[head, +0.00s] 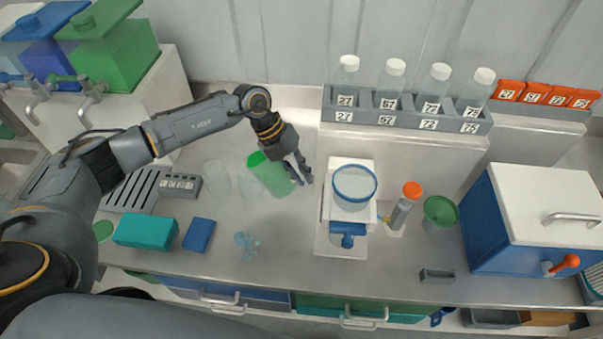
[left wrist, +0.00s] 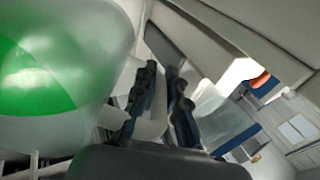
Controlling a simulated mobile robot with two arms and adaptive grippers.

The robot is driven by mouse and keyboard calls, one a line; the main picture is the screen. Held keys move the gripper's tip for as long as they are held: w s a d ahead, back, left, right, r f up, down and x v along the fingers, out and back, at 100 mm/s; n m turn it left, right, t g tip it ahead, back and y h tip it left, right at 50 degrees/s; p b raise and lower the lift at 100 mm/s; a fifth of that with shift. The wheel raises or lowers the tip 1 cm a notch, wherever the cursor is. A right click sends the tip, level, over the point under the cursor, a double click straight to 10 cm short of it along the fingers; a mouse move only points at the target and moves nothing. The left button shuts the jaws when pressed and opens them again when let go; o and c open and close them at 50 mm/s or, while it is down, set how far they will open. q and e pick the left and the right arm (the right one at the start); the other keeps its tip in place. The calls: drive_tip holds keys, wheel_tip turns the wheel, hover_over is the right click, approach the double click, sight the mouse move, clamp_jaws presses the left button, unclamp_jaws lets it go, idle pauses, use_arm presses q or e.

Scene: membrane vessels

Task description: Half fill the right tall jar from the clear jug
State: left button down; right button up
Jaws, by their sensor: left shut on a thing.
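The jug (head: 270,178), see-through with green in it, stands out at the middle left of the counter in the head view, its top leaning left. In the left wrist view the jug (left wrist: 50,70) fills the left side, with green inside. My left gripper (head: 300,172) is at the jug's right side, shut on its pale handle (left wrist: 152,122). A clear tall jar (head: 216,178) stands to the left. A second clear jar (head: 248,188), the right one, is faint and partly overlapped by the jug. I cannot tell its level. My right gripper is out of view.
A white device with a blue-rimmed dish (head: 355,184) stands to the right. A teal box (head: 146,231), a blue block (head: 199,235) and a pale blue clump (head: 247,245) lie in front. A bottle rack (head: 400,111) is behind. The front middle is mostly clear.

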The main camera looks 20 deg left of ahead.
sight(297, 165)
use_arm(q)
drive_tip(key=shift+r, duration=0.1)
idle(0.7)
drive_tip(key=shift+a+r+h+b, duration=0.1)
drive_tip(key=shift+r+h+b, duration=0.25)
drive_tip(key=shift+h+b, duration=0.35)
idle(0.5)
drive_tip(key=shift+r+h+b, duration=0.25)
drive_tip(key=shift+h+b, duration=0.15)
drive_tip(key=shift+b, duration=0.05)
idle(0.6)
drive_tip(key=shift+r, duration=0.1)
idle(0.5)
drive_tip(key=shift+a+r+h+b, duration=0.25)
drive_tip(key=shift+h+b, duration=0.35)
drive_tip(key=shift+b, duration=0.15)
idle(0.8)
drive_tip(key=shift+a+r+h+b, duration=0.3)
drive_tip(key=shift+r+h+b, duration=0.15)
drive_tip(key=shift+h+b, duration=0.45)
idle(1.8)
